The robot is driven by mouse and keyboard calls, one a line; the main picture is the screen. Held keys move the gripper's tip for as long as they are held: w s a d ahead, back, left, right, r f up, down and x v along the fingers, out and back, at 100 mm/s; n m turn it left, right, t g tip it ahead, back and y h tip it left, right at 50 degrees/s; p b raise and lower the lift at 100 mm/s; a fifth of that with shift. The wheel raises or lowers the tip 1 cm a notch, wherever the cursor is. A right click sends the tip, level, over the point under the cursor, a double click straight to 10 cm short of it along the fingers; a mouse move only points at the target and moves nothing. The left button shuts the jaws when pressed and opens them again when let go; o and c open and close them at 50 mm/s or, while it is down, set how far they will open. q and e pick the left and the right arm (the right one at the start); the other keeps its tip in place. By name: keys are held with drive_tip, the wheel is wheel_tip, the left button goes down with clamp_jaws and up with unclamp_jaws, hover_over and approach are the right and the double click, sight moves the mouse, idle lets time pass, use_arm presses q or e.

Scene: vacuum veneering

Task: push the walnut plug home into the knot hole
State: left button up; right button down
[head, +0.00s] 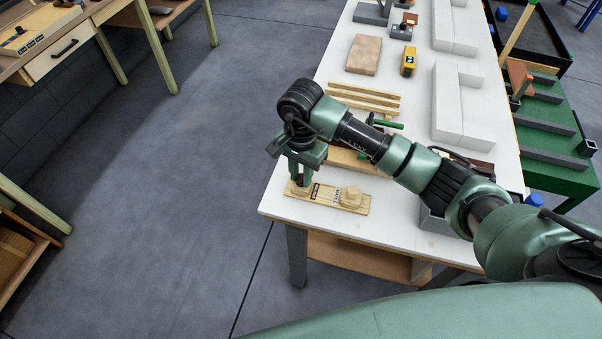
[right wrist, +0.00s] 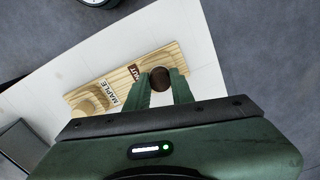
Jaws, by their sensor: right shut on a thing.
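The walnut plug (right wrist: 159,78) is a dark brown round piece between the fingertips of my right gripper (right wrist: 162,92) in the right wrist view. In the head view my right gripper (head: 301,184) points down at the left end of a pale wooden plug holder (head: 326,197), and is shut on the plug. The holder has a dark walnut label and a white maple label. I cannot tell whether the plug touches the holder. A pale maple plug (head: 350,193) stands at the holder's other end. I cannot make out the knot hole. My left gripper is not in view.
The white table (head: 410,225) carries pale wooden strips (head: 362,97), a brown board (head: 364,54), a yellow tool (head: 409,62) and white blocks (head: 450,105). The holder lies near the table's front left corner. A green rack (head: 555,150) stands to the right.

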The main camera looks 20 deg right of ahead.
sight(301, 177)
drive_tip(key=shift+r+p, duration=0.75)
drive_tip(key=shift+r, duration=1.1)
